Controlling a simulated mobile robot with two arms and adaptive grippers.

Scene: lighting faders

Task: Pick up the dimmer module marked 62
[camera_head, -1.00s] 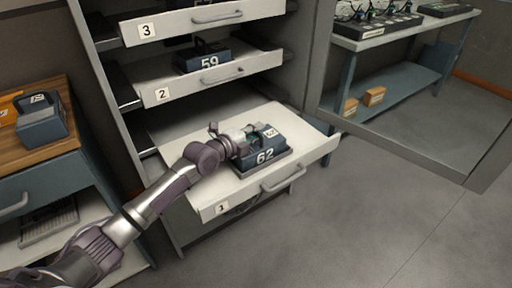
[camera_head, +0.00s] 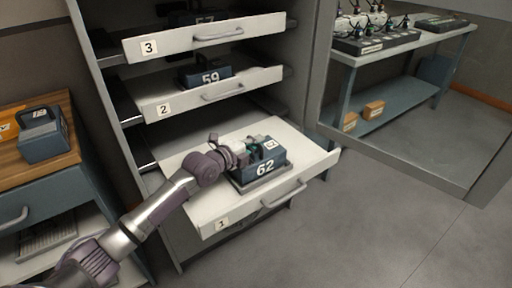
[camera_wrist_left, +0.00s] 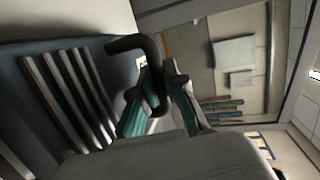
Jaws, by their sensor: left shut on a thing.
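The dimmer module marked 62 (camera_head: 264,168) is a dark blue-grey box with a white 62 on its front. It sits on a dark base in the open drawer labelled 1 (camera_head: 318,161). My left gripper (camera_head: 262,145) is at the top of the module, shut on its handle. In the left wrist view, the green-padded fingers (camera_wrist_left: 157,100) close around the black bent handle (camera_wrist_left: 135,44), with the module's ribbed body (camera_wrist_left: 70,95) beside them. My right gripper is in neither view.
Drawer 2 (camera_head: 160,106) above holds a module marked 59 (camera_head: 208,75), and drawer 3 (camera_head: 180,42) is above that. A wooden-topped cabinet (camera_head: 78,146) with another module (camera_head: 43,136) stands at left. A bench (camera_head: 350,56) stands at back right. The floor at right is clear.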

